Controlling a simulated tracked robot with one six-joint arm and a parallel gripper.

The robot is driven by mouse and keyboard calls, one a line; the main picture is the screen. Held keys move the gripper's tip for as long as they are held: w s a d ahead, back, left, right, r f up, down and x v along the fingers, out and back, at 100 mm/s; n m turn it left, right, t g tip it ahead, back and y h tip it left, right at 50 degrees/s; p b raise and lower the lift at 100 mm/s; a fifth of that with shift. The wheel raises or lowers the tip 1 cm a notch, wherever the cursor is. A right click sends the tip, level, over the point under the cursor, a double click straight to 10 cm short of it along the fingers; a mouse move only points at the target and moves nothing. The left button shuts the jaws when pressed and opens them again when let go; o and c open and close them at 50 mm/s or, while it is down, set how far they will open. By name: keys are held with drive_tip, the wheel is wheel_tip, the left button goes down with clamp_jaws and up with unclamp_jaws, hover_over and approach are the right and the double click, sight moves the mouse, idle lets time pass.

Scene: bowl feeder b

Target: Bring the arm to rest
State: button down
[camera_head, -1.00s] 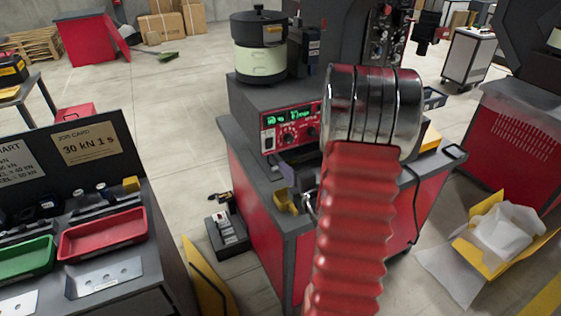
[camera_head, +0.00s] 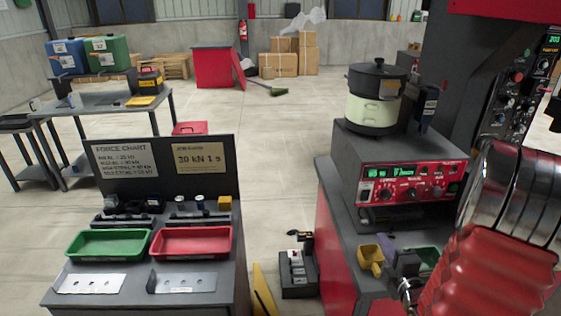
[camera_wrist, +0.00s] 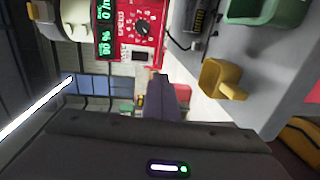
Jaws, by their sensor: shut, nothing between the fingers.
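My arm shows at the lower right of the head view as a ribbed red sleeve with shiny metal rings. Part of it runs out of the picture. My gripper (camera_head: 404,263) is partly hidden there, low in front of the red-faced feeder controller (camera_head: 408,184).
The bowl feeder (camera_head: 375,98) stands on the controller housing. At left, a bench holds a green tray (camera_head: 108,244) and a red tray (camera_head: 191,241) before an upright card board (camera_head: 165,168). A black box with switches (camera_head: 297,274) sits on the floor between. Open floor lies beyond.

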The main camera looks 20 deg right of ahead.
drive_tip(key=w+a+r+m+g, duration=0.3)
drive_tip(key=a+r+m+g, duration=0.3)
drive_tip(key=a+r+m, duration=0.5)
drive_tip(key=s+a+r+m+g+y, duration=0.1)
drive_tip(key=s+a+m+g+y, duration=0.1)
drive_tip(key=s+a, duration=0.5)
drive_tip(key=s+a+r+m+g+y, duration=0.1)
drive_tip(key=s+a+g+y, duration=0.1)
drive_tip(key=s+a, duration=0.6)
drive_tip(key=a, duration=0.7)
drive_tip(key=shift+s+r+m+y, duration=0.2)
drive_tip(key=shift+r+m+y, duration=0.1)
drive_tip(key=shift+r+m, duration=0.1)
drive_tip(key=shift+d, duration=0.1)
